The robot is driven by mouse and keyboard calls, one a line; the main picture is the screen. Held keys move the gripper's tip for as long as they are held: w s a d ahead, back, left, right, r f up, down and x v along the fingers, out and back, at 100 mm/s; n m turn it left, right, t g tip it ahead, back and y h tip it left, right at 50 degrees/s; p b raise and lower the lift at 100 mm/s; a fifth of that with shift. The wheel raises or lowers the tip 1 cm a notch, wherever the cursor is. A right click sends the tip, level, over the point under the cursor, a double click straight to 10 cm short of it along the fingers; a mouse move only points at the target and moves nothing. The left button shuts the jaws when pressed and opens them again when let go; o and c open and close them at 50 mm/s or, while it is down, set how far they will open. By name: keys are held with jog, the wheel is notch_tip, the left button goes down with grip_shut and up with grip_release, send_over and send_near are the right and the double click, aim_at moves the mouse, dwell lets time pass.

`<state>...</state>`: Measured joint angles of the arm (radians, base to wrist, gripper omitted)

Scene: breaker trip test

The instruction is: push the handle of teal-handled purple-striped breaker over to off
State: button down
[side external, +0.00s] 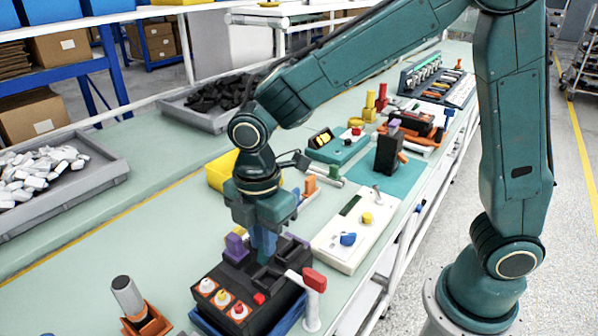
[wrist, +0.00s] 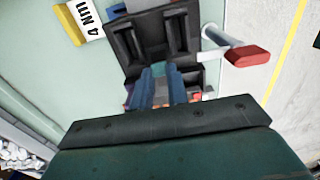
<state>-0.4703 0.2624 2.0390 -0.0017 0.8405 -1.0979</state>
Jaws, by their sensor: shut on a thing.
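A black breaker unit (side external: 262,283) stands in a blue tray at the lower middle of the side external view. It also shows in the wrist view (wrist: 150,30), below my fingers. My gripper (side external: 266,246) points down at the unit, its blue fingers in among its parts. In the wrist view my gripper (wrist: 162,90) is shut on a teal handle (wrist: 160,68), which shows between the fingers. A purple block (side external: 236,244) stands on the unit left of the fingers. The fingers and the angle hide the purple stripe and most of the handle, so its tilt is unclear.
A red-ended lever (side external: 315,279) on a pale post stands close right of the unit. Round buttons (side external: 222,298) line its front. A white panel (side external: 352,228) with knobs lies to the right. An orange-based cylinder (side external: 128,296) stands front left.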

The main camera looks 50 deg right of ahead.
jog(key=shift+a, duration=1.05)
dwell(0.7)
jog(key=shift+a+f, duration=0.25)
jog(key=shift+a, duration=0.5)
dwell(0.8)
jog(key=shift+a+f, duration=0.1)
jog(key=shift+f, duration=0.1)
dwell(0.3)
